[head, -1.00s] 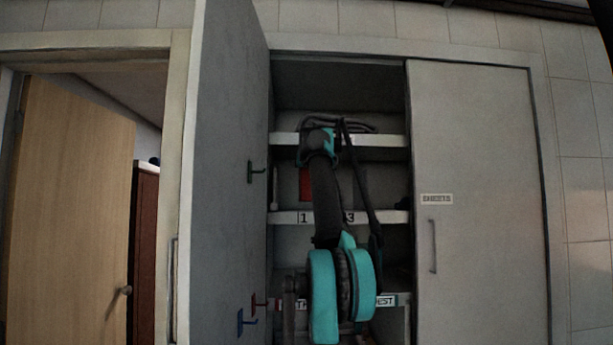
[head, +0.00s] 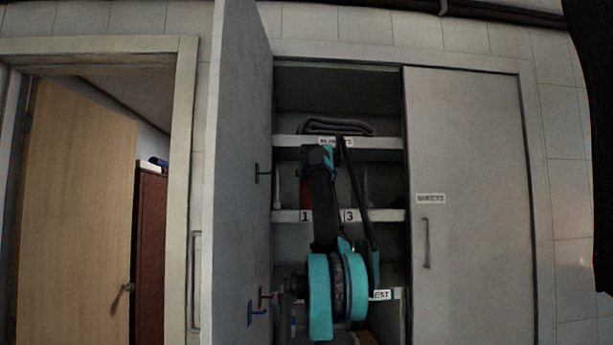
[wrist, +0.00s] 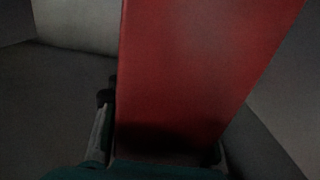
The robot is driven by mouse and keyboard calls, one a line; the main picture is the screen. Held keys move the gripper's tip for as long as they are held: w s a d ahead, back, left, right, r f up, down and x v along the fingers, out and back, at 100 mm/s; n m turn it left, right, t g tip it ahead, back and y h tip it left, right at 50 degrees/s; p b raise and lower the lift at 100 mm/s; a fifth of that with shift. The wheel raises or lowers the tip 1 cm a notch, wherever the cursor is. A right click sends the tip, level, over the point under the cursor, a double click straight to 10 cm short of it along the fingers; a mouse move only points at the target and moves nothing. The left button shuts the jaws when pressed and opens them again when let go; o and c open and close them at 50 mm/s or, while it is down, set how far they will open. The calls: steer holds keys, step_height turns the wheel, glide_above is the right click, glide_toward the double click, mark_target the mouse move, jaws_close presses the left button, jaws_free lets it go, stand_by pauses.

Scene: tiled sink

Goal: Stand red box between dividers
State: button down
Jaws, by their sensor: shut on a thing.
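The red box (head: 306,192) shows as a narrow strip beside my arm, above the middle shelf (head: 391,215) of the open cabinet. In the wrist view the red box (wrist: 205,60) fills the centre, upright and slightly leaning. My gripper (wrist: 163,140) is shut on its near end, with a finger at each side. Labels 1 and 3 show on the shelf edge; my arm covers the part between them. A thin pale divider (head: 366,188) stands right of my arm, and another upright (head: 277,192) stands at the far left. I cannot tell whether the box touches the shelf.
The open cabinet door (head: 238,200) stands close on the left, with hooks on it. The closed door labelled SHEETS (head: 465,190) bounds the right. A folded dark blanket (head: 338,126) lies on the shelf above. A lower shelf (head: 385,294) has a label ending in EST.

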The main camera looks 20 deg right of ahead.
steer(key=c, duration=0.8)
jaws_free()
steer(key=shift+s+a+r, duration=0.1)
steer(key=shift+s+a, duration=0.05)
steer(key=shift+s, duration=0.35)
steer(key=shift+v, duration=5.45)
